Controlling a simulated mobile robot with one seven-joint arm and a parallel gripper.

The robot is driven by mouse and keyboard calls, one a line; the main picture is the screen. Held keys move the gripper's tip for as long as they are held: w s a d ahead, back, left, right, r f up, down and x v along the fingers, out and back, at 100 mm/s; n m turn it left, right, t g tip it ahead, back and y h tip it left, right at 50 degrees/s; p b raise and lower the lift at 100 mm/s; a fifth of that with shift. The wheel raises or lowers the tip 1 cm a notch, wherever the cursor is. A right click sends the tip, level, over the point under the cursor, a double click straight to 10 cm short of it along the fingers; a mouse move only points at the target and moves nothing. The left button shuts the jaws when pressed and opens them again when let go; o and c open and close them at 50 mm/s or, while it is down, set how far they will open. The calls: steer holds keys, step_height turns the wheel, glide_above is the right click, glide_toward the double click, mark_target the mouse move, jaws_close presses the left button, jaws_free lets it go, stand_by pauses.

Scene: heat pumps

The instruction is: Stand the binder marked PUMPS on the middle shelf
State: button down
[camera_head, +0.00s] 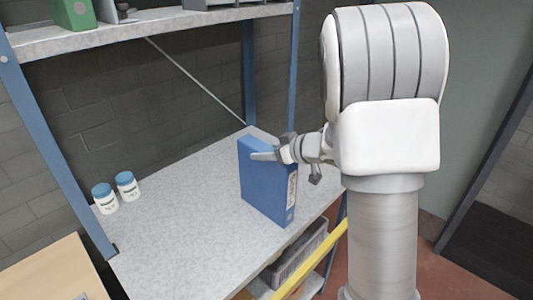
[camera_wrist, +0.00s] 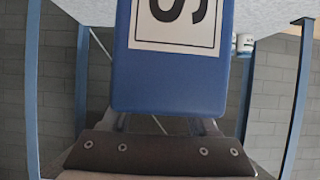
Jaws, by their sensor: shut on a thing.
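The blue binder (camera_head: 262,185) is upright at the right part of the middle shelf (camera_head: 170,245), close to its front edge. Whether its bottom touches the shelf or hangs just above it I cannot tell. My gripper (camera_head: 272,154) is shut on the upper part of the binder, with a finger along its left side. In the wrist view the binder (camera_wrist: 170,80) fills the middle between the fingers of my gripper (camera_wrist: 160,125). A white label (camera_wrist: 178,22) on its spine shows a large S; the rest of the word is out of view.
Two white jars with blue lids (camera_head: 115,192) stand at the left of the middle shelf. A green binder (camera_head: 73,14) is on the upper shelf (camera_head: 150,27). A grey crate (camera_head: 296,260) sits below, behind a yellow bar (camera_head: 312,260). The shelf between jars and binder is clear.

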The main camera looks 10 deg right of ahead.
steer(key=shift+r, duration=0.1)
steer(key=shift+c, duration=0.8)
jaws_free()
steer(key=shift+f, duration=0.2)
